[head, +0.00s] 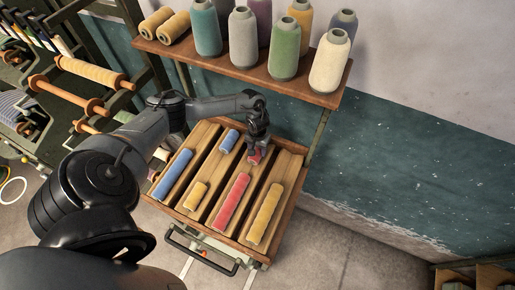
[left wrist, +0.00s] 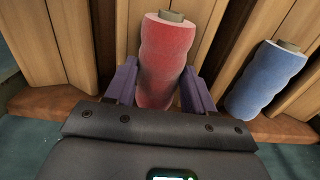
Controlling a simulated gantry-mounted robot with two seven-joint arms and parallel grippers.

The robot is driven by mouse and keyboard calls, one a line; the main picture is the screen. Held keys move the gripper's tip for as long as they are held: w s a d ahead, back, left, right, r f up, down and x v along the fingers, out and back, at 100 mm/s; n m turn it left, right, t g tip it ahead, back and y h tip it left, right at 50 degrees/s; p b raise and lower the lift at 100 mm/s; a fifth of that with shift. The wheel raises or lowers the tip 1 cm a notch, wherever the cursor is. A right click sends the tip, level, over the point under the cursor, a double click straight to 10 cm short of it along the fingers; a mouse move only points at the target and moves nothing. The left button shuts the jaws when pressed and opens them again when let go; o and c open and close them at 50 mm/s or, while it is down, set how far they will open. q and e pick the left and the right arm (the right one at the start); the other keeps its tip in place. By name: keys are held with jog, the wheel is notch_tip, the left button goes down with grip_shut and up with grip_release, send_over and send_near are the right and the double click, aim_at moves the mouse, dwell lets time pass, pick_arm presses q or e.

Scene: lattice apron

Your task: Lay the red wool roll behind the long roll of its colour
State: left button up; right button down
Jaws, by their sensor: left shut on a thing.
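The short red wool roll (head: 255,157) is between the fingers of my left gripper (head: 256,150), which is shut on it. In the left wrist view the red roll (left wrist: 165,55) stands out between the two purple fingers (left wrist: 160,92), its pale core end showing. It is at the far end of the channel that holds the long red roll (head: 232,201), in line with it and with a gap between them. Whether it touches the channel floor I cannot tell. My right gripper is not in view.
The wooden tray (head: 284,187) has several channels split by ridges. A short blue roll (head: 229,141) lies left of the gripper, with a short yellow roll (head: 195,196) nearer. A long blue roll (head: 173,173) and a long yellow roll (head: 263,214) lie outermost. A shelf of cones (head: 285,48) stands behind.

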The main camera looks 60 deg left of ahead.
pick_arm(q)
jog(key=shift+f, duration=0.3)
jog(key=o, duration=1.1)
jog(key=shift+r, duration=0.15)
